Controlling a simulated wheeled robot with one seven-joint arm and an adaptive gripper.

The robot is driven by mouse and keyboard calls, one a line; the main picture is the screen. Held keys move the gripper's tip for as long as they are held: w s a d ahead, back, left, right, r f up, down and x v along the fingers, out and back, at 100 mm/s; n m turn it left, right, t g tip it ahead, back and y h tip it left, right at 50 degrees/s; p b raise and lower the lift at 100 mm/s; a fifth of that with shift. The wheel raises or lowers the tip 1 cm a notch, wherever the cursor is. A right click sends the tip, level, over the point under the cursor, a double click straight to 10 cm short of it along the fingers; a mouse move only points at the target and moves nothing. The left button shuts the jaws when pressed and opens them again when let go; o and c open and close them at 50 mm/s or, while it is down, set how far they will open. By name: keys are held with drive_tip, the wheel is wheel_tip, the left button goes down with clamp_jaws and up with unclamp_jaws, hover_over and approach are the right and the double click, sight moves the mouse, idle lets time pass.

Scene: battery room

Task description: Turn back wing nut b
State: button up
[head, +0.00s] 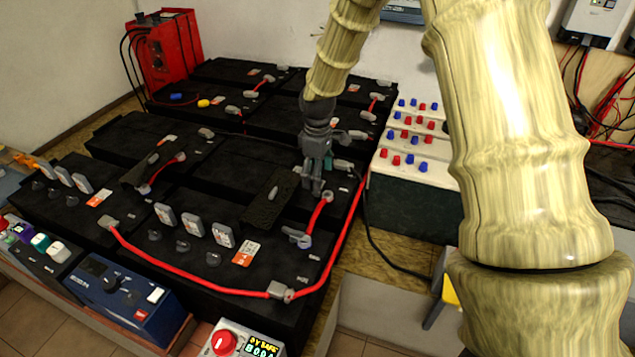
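My gripper (313,182) points down over the black batteries right of centre. Its fingers look close together, but their gap is too small to judge, and I see nothing clearly held in it. A grey wing nut (296,235) sits on a terminal at the lower end of a short red cable (318,214), below my gripper in the picture. The cable's upper end (327,196) lies just right of the fingertips. I can read no letter marking wing nut b, so I cannot tell which nut it is. My gripper may hide small parts behind it.
A long red cable (190,279) runs along the front batteries and up their right side. Grey upright caps (222,235) stand on the front battery. A dark panel (270,200) lies left of my gripper. A terminal box (415,168) stands right, a red charger (165,45) back left.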

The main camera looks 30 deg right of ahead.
drive_tip(key=shift+f, duration=1.85)
drive_tip(key=c, duration=1)
